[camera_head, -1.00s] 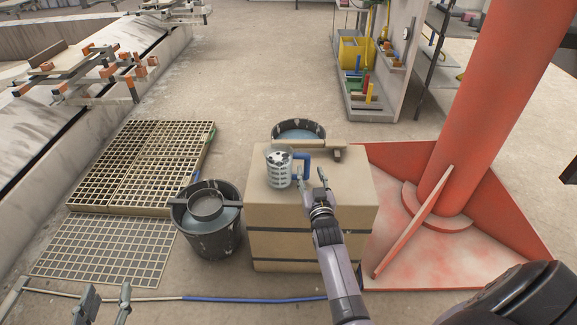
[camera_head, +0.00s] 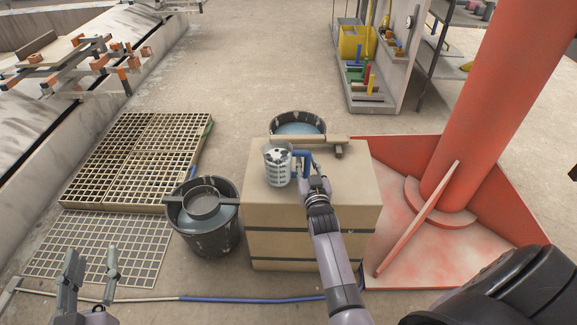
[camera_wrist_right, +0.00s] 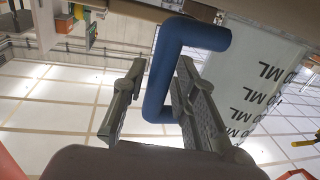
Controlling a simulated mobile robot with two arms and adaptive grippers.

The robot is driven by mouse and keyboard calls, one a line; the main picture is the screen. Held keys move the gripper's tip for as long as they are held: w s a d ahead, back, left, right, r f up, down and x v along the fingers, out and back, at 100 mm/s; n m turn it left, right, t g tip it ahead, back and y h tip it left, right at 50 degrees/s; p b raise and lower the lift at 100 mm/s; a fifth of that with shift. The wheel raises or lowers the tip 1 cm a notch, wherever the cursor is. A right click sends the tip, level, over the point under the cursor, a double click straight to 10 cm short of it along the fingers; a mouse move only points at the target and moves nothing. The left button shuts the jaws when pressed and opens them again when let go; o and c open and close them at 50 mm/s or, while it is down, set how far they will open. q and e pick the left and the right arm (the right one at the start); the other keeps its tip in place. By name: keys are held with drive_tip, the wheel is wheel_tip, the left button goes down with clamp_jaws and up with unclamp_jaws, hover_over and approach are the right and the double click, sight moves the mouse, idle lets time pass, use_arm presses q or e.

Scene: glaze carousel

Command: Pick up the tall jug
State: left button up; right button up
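The tall jug (camera_head: 277,170) is white with dark printed markings and a blue handle (camera_head: 302,157) on its right side. It stands upright on a cardboard box (camera_head: 345,220). My right gripper (camera_head: 312,168) is at the handle. In the right wrist view my right gripper (camera_wrist_right: 160,75) is open, with the blue handle (camera_wrist_right: 160,75) between its two fingers. The handle lies nearer the right-hand finger; whether they touch I cannot tell. The jug's wall (camera_wrist_right: 255,85) with "ML" print shows to the right. My left gripper (camera_head: 92,262) is open and empty, low at the left.
A dark bucket with a sieve (camera_head: 204,207) stands left of the box, another bucket (camera_head: 298,127) behind it. A wooden piece (camera_head: 338,149) lies on the box's back edge. A red column (camera_head: 490,110) rises at right. Grates (camera_head: 135,160) lie at left.

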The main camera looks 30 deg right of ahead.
clamp_jaws()
idle(0.6)
drive_tip(key=shift+r, duration=0.15)
